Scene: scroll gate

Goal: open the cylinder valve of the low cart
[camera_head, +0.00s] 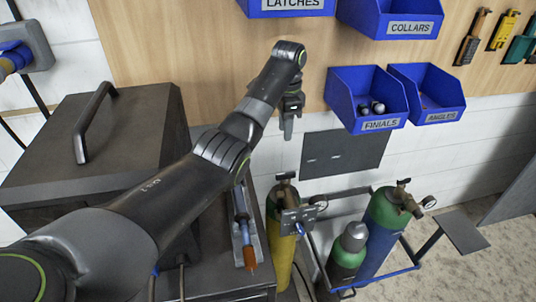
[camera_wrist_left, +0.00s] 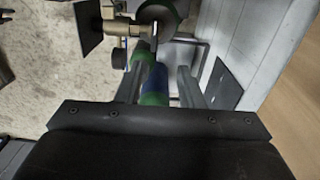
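The low cart (camera_head: 408,262) has a blue tube frame and stands on the floor by the wall. It holds a blue cylinder with a green shoulder (camera_head: 385,213) and a valve (camera_head: 403,195) with a gauge on top. A shorter green cylinder (camera_head: 346,262) with a grey cap stands beside it. A yellow cylinder (camera_head: 280,245) with a dark-topped valve (camera_head: 285,180) stands at the left. My left gripper (camera_head: 288,132) points down, empty, above the yellow cylinder's valve and apart from it. In the left wrist view its fingers (camera_wrist_left: 161,78) are spread; a brass valve fitting (camera_wrist_left: 118,29) shows beyond. My right gripper is out of view.
A dark bench (camera_head: 215,262) with an orange-handled tool (camera_head: 249,255) lies below my left arm. A dark box with a handle (camera_head: 95,150) stands at left. Blue wall bins (camera_head: 366,98) hang behind the gripper. Floor at the right is mostly clear.

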